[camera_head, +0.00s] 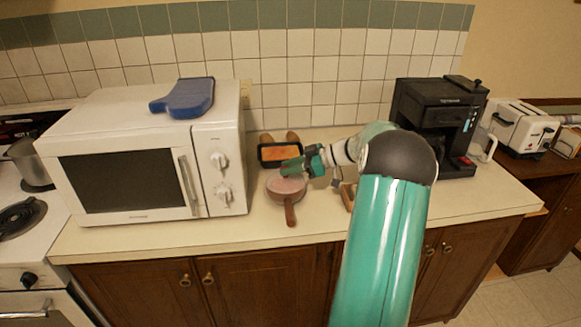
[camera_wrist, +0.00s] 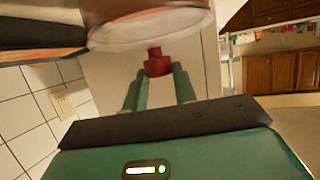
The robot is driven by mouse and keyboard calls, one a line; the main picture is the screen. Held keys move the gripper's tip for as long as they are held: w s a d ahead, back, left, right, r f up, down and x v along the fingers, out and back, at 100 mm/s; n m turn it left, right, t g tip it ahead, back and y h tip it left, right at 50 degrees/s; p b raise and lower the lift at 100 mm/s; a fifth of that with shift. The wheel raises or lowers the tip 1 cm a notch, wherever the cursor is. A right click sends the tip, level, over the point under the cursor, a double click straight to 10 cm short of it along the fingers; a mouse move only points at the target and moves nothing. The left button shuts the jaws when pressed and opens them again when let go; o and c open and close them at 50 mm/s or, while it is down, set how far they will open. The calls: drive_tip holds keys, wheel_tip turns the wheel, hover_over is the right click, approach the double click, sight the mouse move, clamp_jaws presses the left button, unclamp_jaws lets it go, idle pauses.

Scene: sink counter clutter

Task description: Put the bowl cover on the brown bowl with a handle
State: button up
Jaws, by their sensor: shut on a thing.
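The brown bowl with a handle (camera_head: 290,212) stands on the counter, right of the microwave, its handle toward the front edge. The bowl cover (camera_head: 288,184) is a pale, clear disc over the bowl's opening. In the wrist view the cover (camera_wrist: 150,34) shows its clear rim and a red knob. My gripper (camera_head: 294,168) is over the bowl, and its green fingers (camera_wrist: 158,82) are shut on the red knob. I cannot tell whether the cover's rim touches the bowl all around. The fingertips are small in the head view.
A black-rimmed dish with orange inside (camera_head: 280,153) is just behind the bowl. A wooden-handled item (camera_head: 347,196) is right. A black coffee maker (camera_head: 440,125) stands farther right.

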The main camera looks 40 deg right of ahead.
drive_tip(key=o, duration=1)
drive_tip(key=shift+f, duration=0.2)
drive_tip(key=shift+o, duration=0.2)
drive_tip(key=shift+r, duration=0.1)
drive_tip(key=v, duration=1.3)
drive_tip(key=shift+s+d, duration=0.15)
drive_tip(key=shift+s, duration=0.25)
drive_tip(key=shift+r, duration=0.1)
